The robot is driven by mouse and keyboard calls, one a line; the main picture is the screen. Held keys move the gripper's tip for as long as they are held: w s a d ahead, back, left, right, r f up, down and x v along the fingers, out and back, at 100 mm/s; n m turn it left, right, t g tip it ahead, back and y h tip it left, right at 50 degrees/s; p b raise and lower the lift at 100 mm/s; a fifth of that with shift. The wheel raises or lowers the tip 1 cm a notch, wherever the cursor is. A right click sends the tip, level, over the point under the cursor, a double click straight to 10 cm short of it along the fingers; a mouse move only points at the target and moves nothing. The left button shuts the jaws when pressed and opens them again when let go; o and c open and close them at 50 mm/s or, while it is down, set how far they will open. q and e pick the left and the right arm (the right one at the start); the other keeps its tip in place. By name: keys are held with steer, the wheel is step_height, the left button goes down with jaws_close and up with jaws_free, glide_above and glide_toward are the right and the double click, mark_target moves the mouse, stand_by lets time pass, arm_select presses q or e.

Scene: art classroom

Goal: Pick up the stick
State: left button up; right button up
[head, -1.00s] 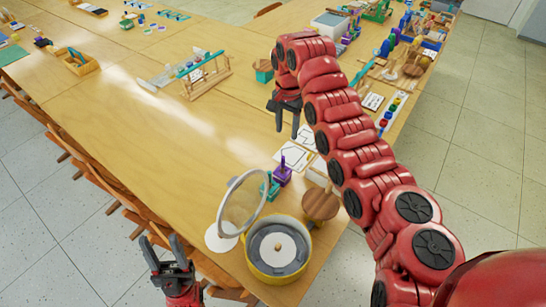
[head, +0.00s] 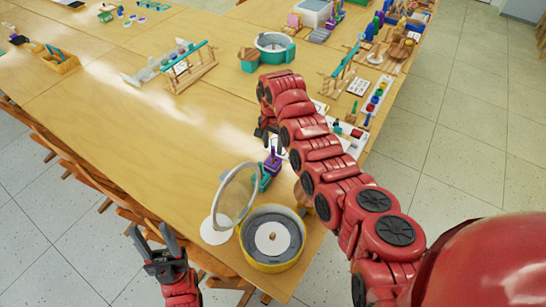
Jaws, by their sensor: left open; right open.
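A teal stick-like bar (head: 186,60) lies along the top of a small wooden rack (head: 197,74) on the table. A similar teal bar (head: 346,58) is on another wooden frame farther right. I cannot tell which one is the stick. My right gripper (head: 265,132) hangs over the table, open, short of both racks, partly hidden by its own red arm. My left gripper (head: 154,243) is open and empty at the bottom left, beside the table's front edge.
A yellow round pot (head: 268,262) with its glass lid (head: 235,194) tilted up stands at the near table corner. A purple-and-teal item (head: 271,166) is behind it. A teal pot (head: 273,46) stands farther back. The table's left middle is clear; chairs (head: 75,168) line its left edge.

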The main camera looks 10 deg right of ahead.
mark_target(273, 155)
steer(key=f, duration=0.2)
steer(key=f+p, duration=0.1)
steer(key=f, duration=0.1)
steer(key=shift+s, duration=0.25)
steer(key=shift+w+f, duration=0.1)
steer(key=shift+f, duration=0.2)
jaws_close()
